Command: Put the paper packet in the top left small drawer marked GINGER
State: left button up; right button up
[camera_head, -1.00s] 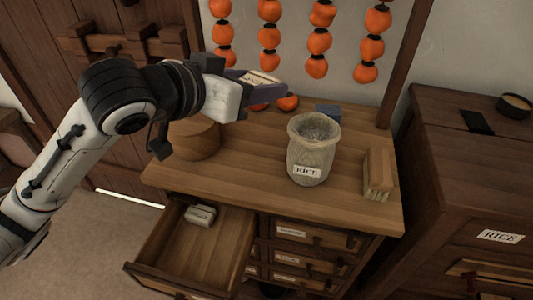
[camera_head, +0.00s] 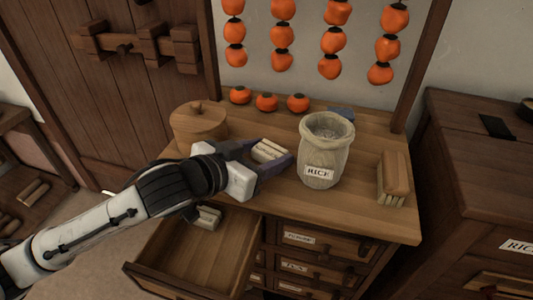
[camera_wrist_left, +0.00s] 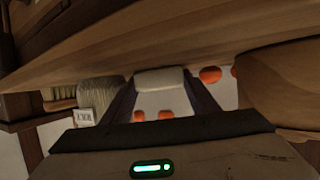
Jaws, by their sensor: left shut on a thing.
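My left gripper (camera_head: 268,153) is shut on a cream paper packet (camera_head: 268,150), held above the counter between the round wooden box and the rice sack. The packet also shows between the fingers in the left wrist view (camera_wrist_left: 160,79). Small labelled drawers are in the cabinet front, right of a large open drawer (camera_head: 238,250). The top one in view (camera_head: 325,246) is shut; its label is too small to read for certain. Drawers farther left are partly hidden behind the open drawer. My right gripper is not in view.
Another pale packet (camera_head: 208,216) lies in the open drawer. The rice sack (camera_head: 325,155) stands close right of the gripper. The round lidded box (camera_head: 198,125) is left, a brush (camera_head: 394,178) right. Loose orange fruits (camera_head: 266,102) lie behind. The front counter strip is clear.

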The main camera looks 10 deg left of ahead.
pick_arm(q)
jog(key=shift+r, duration=0.1)
jog(key=o, duration=0.7)
jog(key=shift+f, duration=0.2)
jog(key=shift+o, duration=0.2)
jog(key=shift+r, duration=0.15)
